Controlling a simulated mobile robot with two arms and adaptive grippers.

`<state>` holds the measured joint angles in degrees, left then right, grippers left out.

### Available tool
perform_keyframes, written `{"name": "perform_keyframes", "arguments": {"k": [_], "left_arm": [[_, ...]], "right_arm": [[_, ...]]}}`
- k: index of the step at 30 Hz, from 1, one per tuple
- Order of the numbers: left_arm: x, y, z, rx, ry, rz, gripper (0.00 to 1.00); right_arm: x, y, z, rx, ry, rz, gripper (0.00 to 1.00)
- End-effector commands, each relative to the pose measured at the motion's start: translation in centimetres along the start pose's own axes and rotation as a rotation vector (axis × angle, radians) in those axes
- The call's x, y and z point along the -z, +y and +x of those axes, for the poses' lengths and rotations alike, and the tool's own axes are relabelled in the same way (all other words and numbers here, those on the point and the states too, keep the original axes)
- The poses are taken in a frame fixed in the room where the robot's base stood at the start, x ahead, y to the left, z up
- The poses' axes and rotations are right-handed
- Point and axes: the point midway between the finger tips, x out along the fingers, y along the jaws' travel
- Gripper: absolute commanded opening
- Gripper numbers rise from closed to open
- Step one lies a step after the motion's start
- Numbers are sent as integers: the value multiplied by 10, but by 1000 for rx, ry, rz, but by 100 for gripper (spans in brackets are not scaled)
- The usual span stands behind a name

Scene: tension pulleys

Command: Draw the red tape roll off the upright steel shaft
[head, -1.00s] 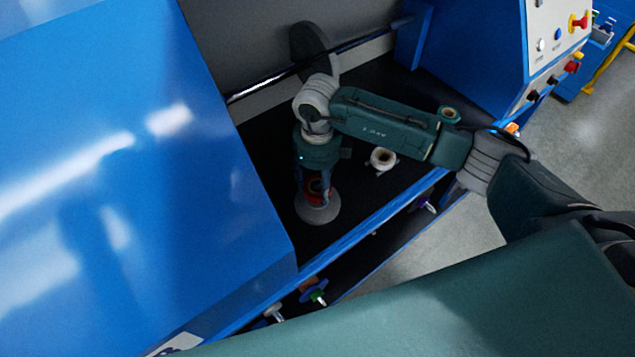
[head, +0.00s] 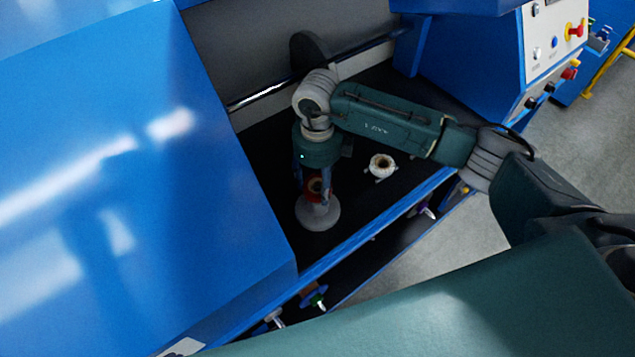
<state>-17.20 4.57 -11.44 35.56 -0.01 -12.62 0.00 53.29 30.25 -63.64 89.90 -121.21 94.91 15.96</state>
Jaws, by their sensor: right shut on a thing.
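The red tape roll (head: 311,197) is between the fingers of my right gripper (head: 316,188), which points down and is shut on it. The fingers hide much of the roll; its pale core shows between them. The upright steel shaft (head: 321,209) rises from a round grey base (head: 318,216) directly below the roll. A short stretch of shaft shows between roll and base. Whether the shaft's top is still inside the roll is hidden by the gripper. My left gripper is out of view.
A white roll (head: 381,166) sits on the dark deck (head: 350,210) to the right. A dark disc (head: 308,48) and a steel bar (head: 262,92) are behind. A large blue housing (head: 130,190) closes off the left; a blue control cabinet (head: 470,55) stands at back right.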

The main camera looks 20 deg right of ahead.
Motion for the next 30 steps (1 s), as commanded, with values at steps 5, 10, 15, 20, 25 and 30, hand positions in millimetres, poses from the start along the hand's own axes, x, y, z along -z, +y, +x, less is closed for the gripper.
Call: {"name": "perform_keyframes", "arguments": {"k": [5, 10, 15, 20, 25, 30], "left_arm": [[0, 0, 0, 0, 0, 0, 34], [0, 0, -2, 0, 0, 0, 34], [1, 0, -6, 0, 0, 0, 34], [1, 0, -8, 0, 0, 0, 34], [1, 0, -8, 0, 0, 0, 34], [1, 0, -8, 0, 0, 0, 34]], "right_arm": [[0, 0, 0, 0, -1, 0, 26], [0, 0, -6, 1, -1, 0, 26], [0, -1, -15, 2, -1, 0, 26], [0, 0, -20, 1, 0, 0, 26], [0, 0, -20, 0, 0, 0, 26], [0, 0, -21, 0, -1, 0, 26]]}}
